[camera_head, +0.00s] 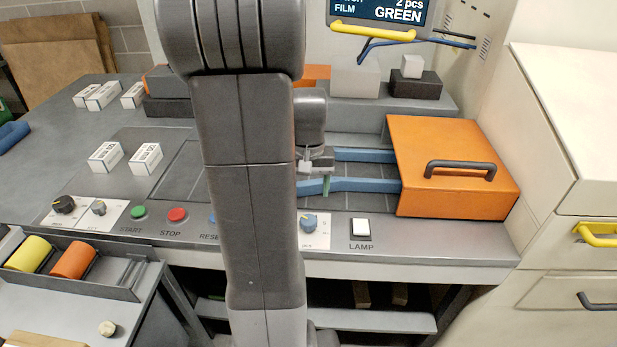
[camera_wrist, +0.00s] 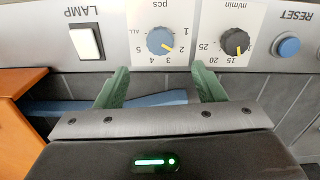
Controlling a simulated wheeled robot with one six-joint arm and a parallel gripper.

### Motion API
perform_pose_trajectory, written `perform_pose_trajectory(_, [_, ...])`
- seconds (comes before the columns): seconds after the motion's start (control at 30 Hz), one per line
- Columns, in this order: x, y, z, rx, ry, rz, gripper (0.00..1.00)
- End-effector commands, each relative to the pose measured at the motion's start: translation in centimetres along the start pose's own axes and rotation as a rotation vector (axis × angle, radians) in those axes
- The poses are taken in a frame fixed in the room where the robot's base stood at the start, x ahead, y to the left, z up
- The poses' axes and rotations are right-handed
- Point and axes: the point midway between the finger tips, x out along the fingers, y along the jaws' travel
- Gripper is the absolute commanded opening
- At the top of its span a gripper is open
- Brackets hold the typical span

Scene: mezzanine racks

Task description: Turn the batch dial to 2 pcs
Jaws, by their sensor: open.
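The batch dial (camera_wrist: 160,41) is a blue knob with a yellow pointer on a white plate marked "pcs". The wrist view shows it upside down, its pointer aimed at lower right, near the 2; exact alignment is hard to tell. The dial also shows in the head view (camera_head: 308,224), right of my arm. My gripper (camera_wrist: 160,68) is open and empty. Its green fingertips lie either side of the dial's plate in the picture, apart from the knob. In the head view the gripper (camera_head: 318,185) is partly hidden by my arm.
A black m/min dial (camera_wrist: 235,41) and blue RESET button (camera_wrist: 287,47) flank the batch dial, with the LAMP switch (camera_wrist: 86,42) opposite. An orange cover (camera_head: 450,165) with a dark handle stands right. The screen (camera_head: 381,12) reads "2 pcs" and "GREEN".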

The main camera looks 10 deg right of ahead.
Motion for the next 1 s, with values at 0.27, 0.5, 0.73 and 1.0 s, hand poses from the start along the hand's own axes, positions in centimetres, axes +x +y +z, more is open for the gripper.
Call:
perform_pose_trajectory(0.27, [-3.0, 0.0, 0.0, 0.000, -0.001, 0.000, 0.63])
perform_pose_trajectory(0.5, [-3.2, 0.0, 0.0, 0.000, -0.001, 0.000, 0.63])
perform_pose_trajectory(0.73, [-3.2, 0.0, 0.0, 0.000, -0.001, 0.000, 0.63])
perform_pose_trajectory(1.0, [-1.2, 0.0, 0.1, 0.000, -0.005, 0.000, 0.63])
